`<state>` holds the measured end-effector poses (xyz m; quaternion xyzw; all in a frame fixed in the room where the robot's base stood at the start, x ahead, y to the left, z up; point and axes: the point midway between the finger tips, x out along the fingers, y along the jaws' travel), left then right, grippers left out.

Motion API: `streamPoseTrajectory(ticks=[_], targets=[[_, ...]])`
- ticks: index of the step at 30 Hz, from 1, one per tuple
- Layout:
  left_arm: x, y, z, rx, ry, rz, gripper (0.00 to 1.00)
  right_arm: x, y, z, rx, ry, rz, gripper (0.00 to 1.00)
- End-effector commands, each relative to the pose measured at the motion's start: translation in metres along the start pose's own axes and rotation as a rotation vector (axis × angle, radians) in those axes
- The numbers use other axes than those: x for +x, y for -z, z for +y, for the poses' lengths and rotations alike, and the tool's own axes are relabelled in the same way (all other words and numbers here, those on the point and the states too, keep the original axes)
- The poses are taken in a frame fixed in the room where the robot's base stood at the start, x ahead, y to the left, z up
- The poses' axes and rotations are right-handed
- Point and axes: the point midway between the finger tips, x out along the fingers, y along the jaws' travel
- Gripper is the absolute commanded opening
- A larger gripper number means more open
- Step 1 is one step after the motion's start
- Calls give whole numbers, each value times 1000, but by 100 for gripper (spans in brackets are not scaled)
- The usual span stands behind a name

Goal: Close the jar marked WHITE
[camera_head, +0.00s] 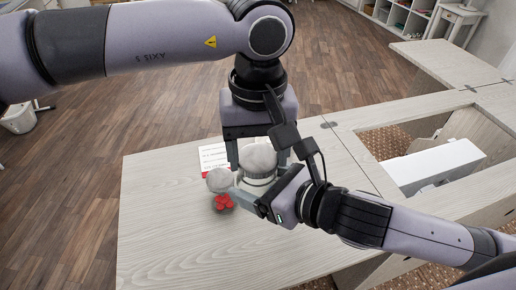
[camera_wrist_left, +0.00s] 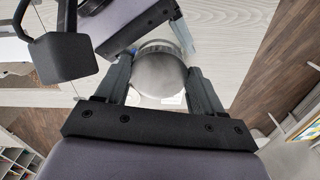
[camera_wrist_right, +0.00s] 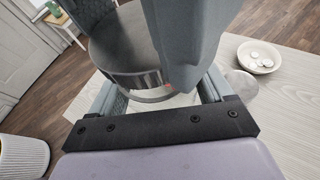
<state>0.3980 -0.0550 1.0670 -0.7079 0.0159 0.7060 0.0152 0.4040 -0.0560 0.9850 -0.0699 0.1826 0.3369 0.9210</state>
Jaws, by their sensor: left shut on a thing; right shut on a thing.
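A clear jar (camera_head: 256,181) with a round grey lid (camera_head: 258,157) is on the table, between my two grippers. My left gripper (camera_head: 258,152) comes down from above and is shut on the lid, which also shows between its fingers in the left wrist view (camera_wrist_left: 160,75). My right gripper (camera_head: 262,204) reaches in from the lower right and is shut on the jar. In the right wrist view the ribbed lid (camera_wrist_right: 125,55) is right over the jar's glass (camera_wrist_right: 165,97). I cannot tell whether it is fully seated. No WHITE marking is readable.
Close left of the jar are a grey round thing (camera_head: 219,180) and several red pieces (camera_head: 223,202). A white card with red print (camera_head: 213,157) lies behind. A table opening holds a white box (camera_head: 435,165).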

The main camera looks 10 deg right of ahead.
Motion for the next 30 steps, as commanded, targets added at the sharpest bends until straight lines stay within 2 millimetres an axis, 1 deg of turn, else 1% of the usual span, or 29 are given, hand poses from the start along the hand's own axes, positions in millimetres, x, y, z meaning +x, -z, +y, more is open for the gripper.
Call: streamPoseTrajectory(ticks=[21,30], targets=[[15,0,0,0,1,-1,40,0,-2,0,-1,-1,-6,25],[17,0,-1,0,5,-2,40,-1,-6,1,-4,-3,-16,25]])
